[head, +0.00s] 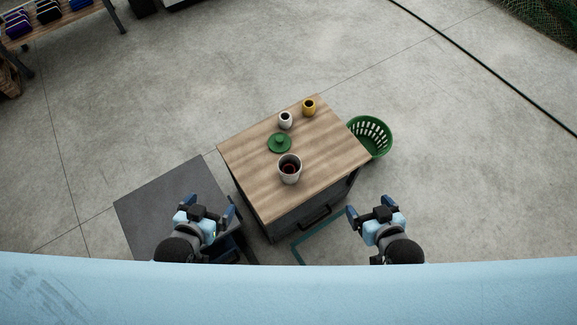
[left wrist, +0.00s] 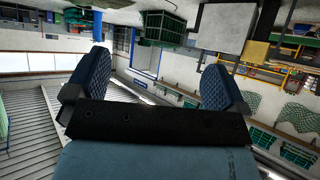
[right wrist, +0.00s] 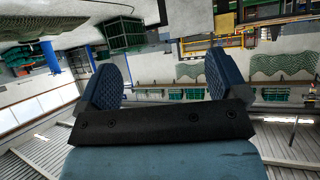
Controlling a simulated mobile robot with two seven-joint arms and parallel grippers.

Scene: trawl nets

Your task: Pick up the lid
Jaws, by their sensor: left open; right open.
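A round green lid (head: 279,142) with a knob on top lies flat on the wooden-topped cabinet (head: 323,146), towards its left side. A light grey pot (head: 289,174) with a dark reddish inside stands just in front of the lid, uncovered. My left gripper (head: 211,203) is open and empty, left of the cabinet's front and apart from the lid. Its spread fingers show in the left wrist view (left wrist: 152,85). My right gripper (head: 369,207) is open and empty, right of the cabinet's front. Its spread fingers show in the right wrist view (right wrist: 160,82).
A white cup (head: 286,120) and a yellow cup (head: 309,107) stand behind the lid. A green basket (head: 383,153) is on the floor at the cabinet's right. The cabinet top's right half is mostly clear.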

